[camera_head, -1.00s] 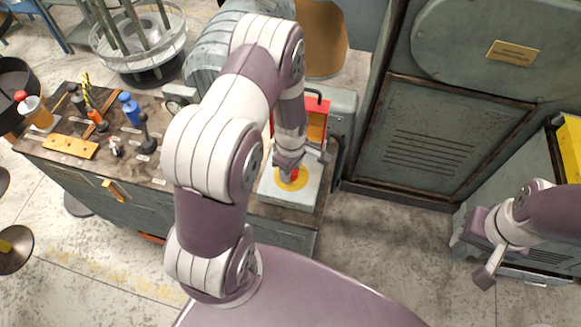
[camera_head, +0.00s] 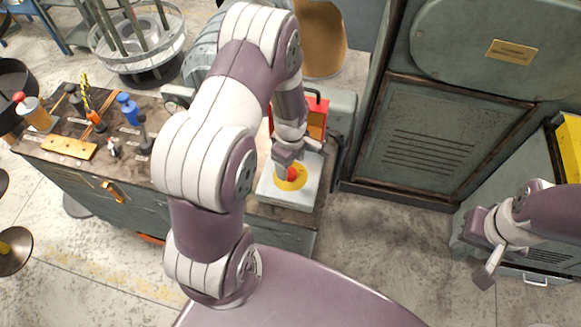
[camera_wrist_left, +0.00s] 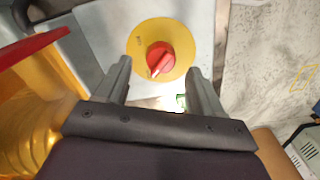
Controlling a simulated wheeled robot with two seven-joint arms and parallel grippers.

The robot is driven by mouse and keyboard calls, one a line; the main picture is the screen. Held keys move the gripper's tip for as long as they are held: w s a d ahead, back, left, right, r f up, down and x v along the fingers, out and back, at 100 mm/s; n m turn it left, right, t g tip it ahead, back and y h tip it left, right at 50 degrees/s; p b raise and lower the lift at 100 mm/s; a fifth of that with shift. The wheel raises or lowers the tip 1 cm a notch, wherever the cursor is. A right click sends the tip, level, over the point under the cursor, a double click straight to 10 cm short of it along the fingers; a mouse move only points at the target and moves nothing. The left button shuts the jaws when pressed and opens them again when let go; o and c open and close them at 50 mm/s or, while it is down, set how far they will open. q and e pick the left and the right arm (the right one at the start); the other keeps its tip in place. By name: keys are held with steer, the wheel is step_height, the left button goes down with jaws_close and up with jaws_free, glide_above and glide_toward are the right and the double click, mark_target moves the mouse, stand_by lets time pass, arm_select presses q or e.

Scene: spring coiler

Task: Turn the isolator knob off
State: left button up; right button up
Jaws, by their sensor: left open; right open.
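The isolator knob (camera_head: 291,174) is red and sits on a round yellow plate (camera_head: 296,184) on a pale grey box (camera_head: 308,190) at the bench's right end. In the left wrist view the red knob (camera_wrist_left: 161,60) shows between and beyond my finger tips, its pointer turned to the lower left, with the yellow disc (camera_wrist_left: 140,75) around it. My left gripper (camera_head: 288,152) is open and empty, just above and behind the knob, apart from it; it also shows in the left wrist view (camera_wrist_left: 158,82). My right gripper (camera_head: 480,254) is open and empty, far to the right.
A red and yellow container (camera_head: 316,118) stands right behind the box, close to my left gripper. Tools and bottles stand on the bench (camera_head: 85,165) at the left. A grey cabinet (camera_head: 440,130) stands to the right. The floor (camera_head: 385,245) between is clear.

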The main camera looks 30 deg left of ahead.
mark_target(291, 170)
arm_select(q)
step_height(291, 170, up, 10)
steer(key=shift+f+b, duration=0.15)
steer(key=shift+b, duration=0.25)
